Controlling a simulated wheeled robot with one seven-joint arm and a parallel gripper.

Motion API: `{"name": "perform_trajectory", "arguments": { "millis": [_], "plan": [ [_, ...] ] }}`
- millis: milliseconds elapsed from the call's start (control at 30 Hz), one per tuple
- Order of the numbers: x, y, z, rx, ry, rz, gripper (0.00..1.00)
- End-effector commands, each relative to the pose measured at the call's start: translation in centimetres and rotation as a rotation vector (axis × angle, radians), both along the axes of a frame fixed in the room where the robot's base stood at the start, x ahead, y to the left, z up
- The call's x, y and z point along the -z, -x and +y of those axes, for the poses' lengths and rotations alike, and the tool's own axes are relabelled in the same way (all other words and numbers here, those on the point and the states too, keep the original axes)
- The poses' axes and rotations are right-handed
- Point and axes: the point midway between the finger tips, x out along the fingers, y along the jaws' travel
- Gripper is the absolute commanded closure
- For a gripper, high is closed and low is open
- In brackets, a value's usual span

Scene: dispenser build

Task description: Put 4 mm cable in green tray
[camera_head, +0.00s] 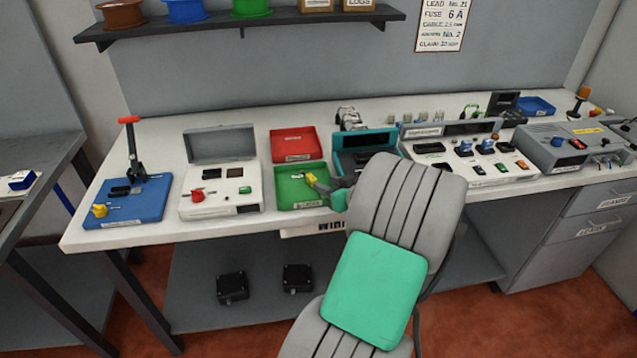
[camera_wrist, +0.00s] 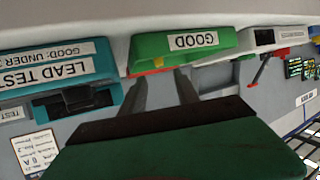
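The green tray (camera_head: 289,199) stands at the bench's front edge, and its "GOOD" front shows upside down in the wrist view (camera_wrist: 150,50). A small yellow piece (camera_head: 311,179) shows over the tray's right side; I cannot tell whether it lies in the tray or is above it. My gripper (camera_wrist: 161,77) points at the tray, its two grey fingers apart with nothing seen between them. In the head view its green body is just right of the tray, partly behind my arm. I cannot make out which thing is the 4 mm cable.
A red tray (camera_head: 292,143) stands behind the green one. The teal lead tester (camera_wrist: 60,72) is beside it, partly hidden by my arm in the head view. A white test box (camera_head: 221,199) and a blue lever press (camera_head: 138,205) stand to the left. Spools sit on the shelf.

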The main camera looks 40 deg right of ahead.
Motion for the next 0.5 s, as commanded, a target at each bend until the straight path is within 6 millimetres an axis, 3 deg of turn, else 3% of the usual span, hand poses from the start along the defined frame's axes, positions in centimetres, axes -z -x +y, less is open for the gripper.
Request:
{"name": "perform_trajectory", "arguments": {
  "millis": [100, 300, 400, 500],
  "plan": [
    [-1.0, 2.6, 0.4, 0.005, 0.004, -0.001, 0.63],
    [-1.9, 4.5, 0.9, 0.002, 0.001, -0.001, 0.63],
    [-1.9, 4.3, 1.5, -0.011, -0.003, 0.009, 0.63],
    [-1.6, 2.2, 4.4, -0.076, -0.023, 0.073, 0.63]
  ]
}}
